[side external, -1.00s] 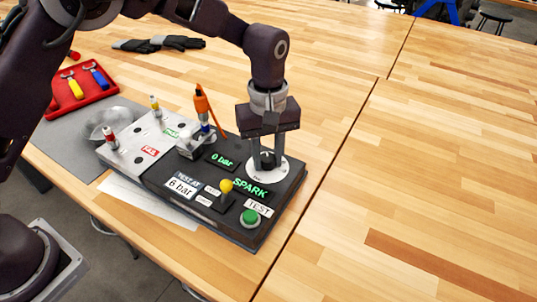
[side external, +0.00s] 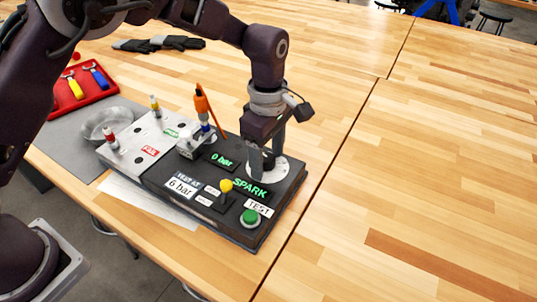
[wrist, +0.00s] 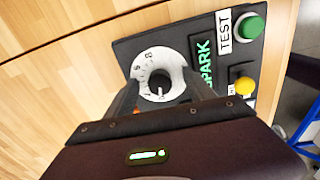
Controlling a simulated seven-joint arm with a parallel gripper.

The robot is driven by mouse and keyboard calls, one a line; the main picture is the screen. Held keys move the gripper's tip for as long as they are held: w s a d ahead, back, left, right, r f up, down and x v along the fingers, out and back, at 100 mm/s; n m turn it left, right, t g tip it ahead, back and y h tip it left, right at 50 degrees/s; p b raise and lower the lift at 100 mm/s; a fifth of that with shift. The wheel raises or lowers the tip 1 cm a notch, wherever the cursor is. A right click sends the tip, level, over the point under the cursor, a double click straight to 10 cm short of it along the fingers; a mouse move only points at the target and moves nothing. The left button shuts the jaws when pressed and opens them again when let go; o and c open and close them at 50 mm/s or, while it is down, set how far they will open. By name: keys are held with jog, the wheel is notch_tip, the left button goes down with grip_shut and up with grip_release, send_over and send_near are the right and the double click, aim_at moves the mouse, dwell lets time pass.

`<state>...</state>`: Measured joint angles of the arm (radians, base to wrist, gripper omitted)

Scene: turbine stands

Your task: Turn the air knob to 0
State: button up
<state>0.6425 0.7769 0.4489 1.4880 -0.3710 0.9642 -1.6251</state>
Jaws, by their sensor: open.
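The air knob (wrist: 160,81) is black and sits on a round white dial (wrist: 176,62) with printed numbers, in the wrist view. Some numbers are covered, and the exact pointer setting is hard to read. My gripper (wrist: 163,92) is open, with one finger on each side of the knob; I cannot tell if they touch it. In the side view my gripper (side external: 267,165) reaches down over the dial (side external: 282,171) at the black panel's far right corner, and the knob is mostly hidden. The green display (side external: 222,160) reads 0 bar.
The panel also carries a yellow-topped lever (side external: 226,186), a green TEST button (side external: 250,217) and a lit SPARK sign (side external: 251,188). An orange tool (side external: 202,104) stands upright behind. A red tray (side external: 85,86) holds tools at left. The table's right side is clear.

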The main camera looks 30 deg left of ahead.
aim_at(267, 157)
jog(key=shift+r, duration=2.5)
jog(key=s+a+r+m+t+h, duration=0.2)
jog(key=s+a+r+m, duration=0.65)
jog(key=r, duration=0.45)
jog(key=s+a+m+t+y, duration=0.1)
jog(key=s+a+m, duration=0.3)
jog(key=s, duration=0.5)
jog(key=s+a+m+t+y, duration=0.1)
jog(key=s+a+m, duration=0.3)
jog(key=s, duration=0.5)
jog(key=shift+s+a+f+m+t, duration=0.3)
jog(key=shift+f+m+t, duration=0.2)
jog(key=shift+t, duration=0.3)
